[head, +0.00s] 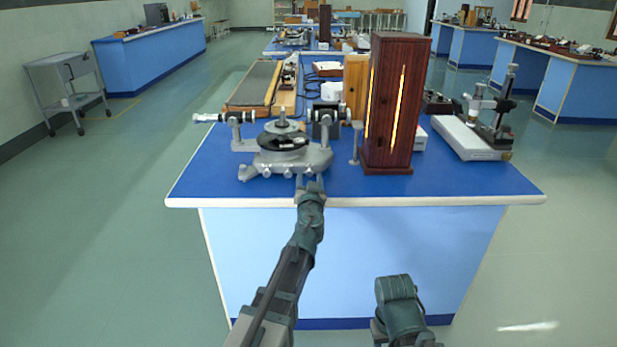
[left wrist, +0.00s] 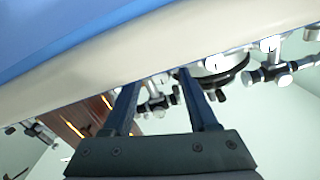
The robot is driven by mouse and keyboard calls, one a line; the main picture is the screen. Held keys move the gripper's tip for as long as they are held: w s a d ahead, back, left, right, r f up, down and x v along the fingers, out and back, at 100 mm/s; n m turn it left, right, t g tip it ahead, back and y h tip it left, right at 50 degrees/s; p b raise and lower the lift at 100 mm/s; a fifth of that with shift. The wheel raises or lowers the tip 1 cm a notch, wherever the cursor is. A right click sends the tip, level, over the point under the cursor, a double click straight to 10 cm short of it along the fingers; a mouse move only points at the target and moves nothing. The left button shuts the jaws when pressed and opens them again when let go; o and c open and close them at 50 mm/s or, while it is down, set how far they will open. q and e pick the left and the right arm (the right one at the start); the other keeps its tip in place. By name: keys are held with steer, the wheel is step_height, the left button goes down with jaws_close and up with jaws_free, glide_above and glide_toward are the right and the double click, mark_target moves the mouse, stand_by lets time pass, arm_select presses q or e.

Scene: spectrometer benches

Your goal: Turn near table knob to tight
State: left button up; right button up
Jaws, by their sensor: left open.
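The spectrometer (head: 284,150) stands on the near blue-topped table (head: 230,185), with a round dark stage and a grey base. Small knobs (head: 267,172) stick out along the front of its base. My left gripper (head: 309,181) is at the table's front edge, just before the right part of that base. In the left wrist view my left gripper (left wrist: 157,80) is open, its two dark fingers apart. A small metal knob (left wrist: 156,101) shows between the fingers; I cannot tell whether they touch it.
A tall dark wooden lamp box (head: 392,110) with glowing slits stands right of the spectrometer. A white-based microscope instrument (head: 465,138) is at the table's right. Wooden boxes lie behind. The floor left of the table is clear up to a grey trolley (head: 65,80).

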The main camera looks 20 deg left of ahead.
arm_select(q)
jaws_close()
stand_by(0.3)
steer(key=shift+m, duration=0.3)
steer(key=m, duration=0.3)
steer(key=shift+m, duration=0.4)
steer(key=m, duration=0.4)
steer(key=shift+m, duration=0.3)
steer(key=m, duration=0.4)
steer(key=shift+m, duration=2.4)
